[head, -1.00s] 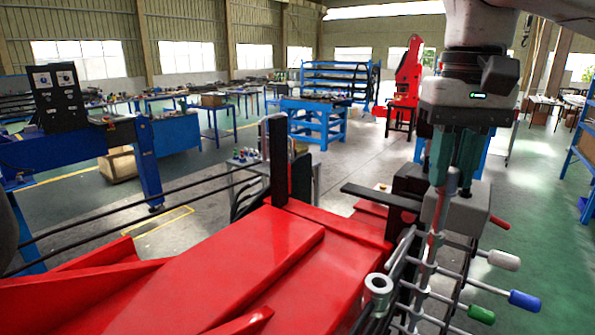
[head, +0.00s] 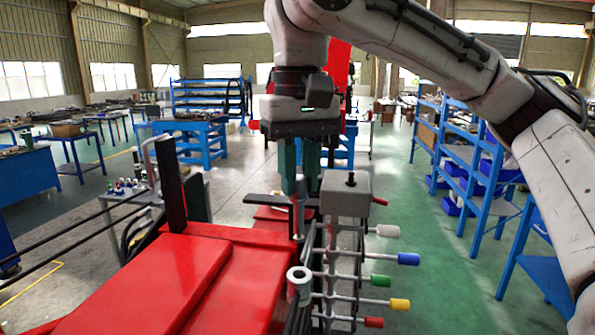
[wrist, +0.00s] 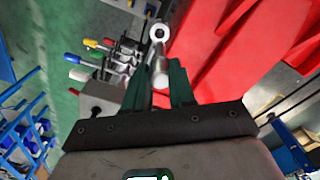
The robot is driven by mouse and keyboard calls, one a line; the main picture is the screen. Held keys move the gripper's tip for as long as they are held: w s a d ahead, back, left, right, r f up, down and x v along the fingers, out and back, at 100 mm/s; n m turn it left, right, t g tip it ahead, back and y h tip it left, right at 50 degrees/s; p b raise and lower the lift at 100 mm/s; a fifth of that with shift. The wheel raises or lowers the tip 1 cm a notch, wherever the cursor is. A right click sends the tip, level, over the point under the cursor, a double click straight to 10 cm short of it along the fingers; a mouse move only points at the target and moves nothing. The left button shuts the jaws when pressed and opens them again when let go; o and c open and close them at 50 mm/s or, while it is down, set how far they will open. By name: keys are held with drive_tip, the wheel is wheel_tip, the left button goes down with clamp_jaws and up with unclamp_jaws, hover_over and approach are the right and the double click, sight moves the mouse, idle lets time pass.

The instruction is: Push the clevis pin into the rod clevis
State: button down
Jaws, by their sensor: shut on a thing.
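My gripper (head: 300,192) points down with its two green fingers shut on a grey clevis pin (head: 298,218). The pin hangs upright below the fingertips. In the wrist view the pin (wrist: 159,76) sits between the fingers (wrist: 158,88). The rod clevis seems to be the grey ring-shaped end (head: 300,284) with a round hole on top, nearer the camera and below the pin in the head view. It also shows in the wrist view (wrist: 160,32), just beyond the pin. The pin is apart from the ring. The pin's lower end is partly hard to make out.
A grey valve block (head: 345,196) and levers with coloured knobs (head: 408,259) stand close to the right of the pin. A red machine body (head: 190,275) lies left. A dark upright post (head: 171,185) rises behind it. Blue shelves (head: 465,160) stand right, beyond open green floor.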

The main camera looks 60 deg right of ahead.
sight(299, 232)
drive_tip(key=shift+f+b, duration=1.4)
drive_tip(key=shift+f, duration=1.2)
drive_tip(key=shift+f+b, duration=2.35)
drive_tip(key=shift+f, duration=1.7)
drive_tip(key=c, duration=0.9)
unclamp_jaws()
drive_tip(key=shift+o, duration=0.2)
drive_tip(key=shift+r, duration=0.1)
wheel_tip(299, 232, up, 5)
drive_tip(key=p, duration=0.5)
wheel_tip(299, 232, up, 11)
drive_tip(key=shift+d+f+b, duration=0.1)
drive_tip(key=shift+f+b, duration=0.05)
drive_tip(key=shift+b, duration=0.25)
